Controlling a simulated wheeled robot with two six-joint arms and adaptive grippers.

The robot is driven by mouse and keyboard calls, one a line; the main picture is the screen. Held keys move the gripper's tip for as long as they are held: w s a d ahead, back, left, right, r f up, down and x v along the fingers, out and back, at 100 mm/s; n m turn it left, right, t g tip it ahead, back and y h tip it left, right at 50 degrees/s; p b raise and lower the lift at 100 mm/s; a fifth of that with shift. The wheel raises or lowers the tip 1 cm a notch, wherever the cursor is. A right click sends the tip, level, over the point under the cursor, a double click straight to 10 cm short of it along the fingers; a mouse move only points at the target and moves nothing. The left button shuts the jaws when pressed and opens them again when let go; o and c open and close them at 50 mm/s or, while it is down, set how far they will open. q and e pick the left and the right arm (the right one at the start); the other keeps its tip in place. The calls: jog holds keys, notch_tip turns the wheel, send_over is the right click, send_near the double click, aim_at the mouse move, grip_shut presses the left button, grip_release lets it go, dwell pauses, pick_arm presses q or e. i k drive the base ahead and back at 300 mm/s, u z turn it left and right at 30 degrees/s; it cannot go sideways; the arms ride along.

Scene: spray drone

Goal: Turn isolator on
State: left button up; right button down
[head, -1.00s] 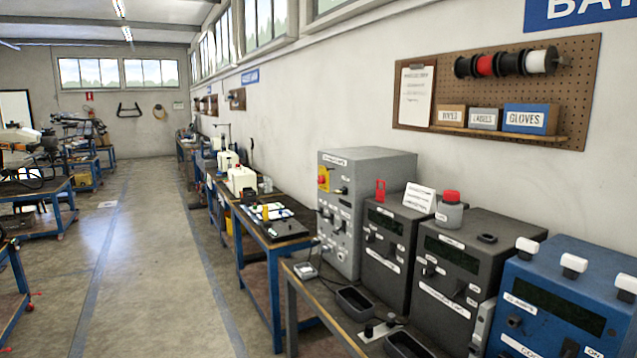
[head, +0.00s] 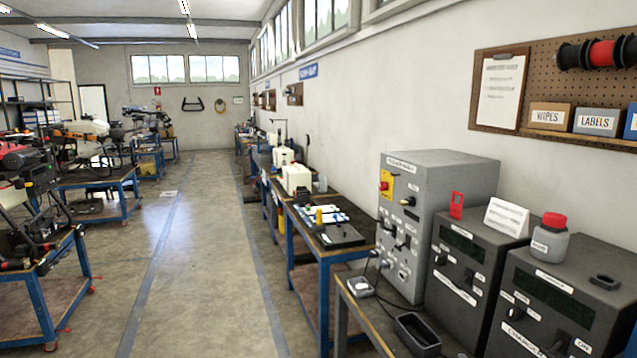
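A grey power cabinet (head: 425,225) stands on the bench along the right wall. On its front, at the upper left, is a yellow plate with a red rotary switch (head: 385,186), which looks like the isolator. The switch is too small to read its position. Below it are several dark knobs, sockets and white labels. A small red bracket-like piece (head: 457,205) stands on top of the dark unit beside the cabinet. Neither of my grippers shows in the head view.
Dark grey units (head: 555,300) stand to the right of the cabinet. A black tray (head: 417,335) lies on the bench in front. The aisle floor (head: 205,270) is clear. Blue-framed tables (head: 65,275) with drones line the left side.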

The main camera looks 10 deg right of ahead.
aim_at(384, 186)
jog(key=u, duration=0.35)
jog(key=i, duration=1.95)
jog(key=z, duration=0.7)
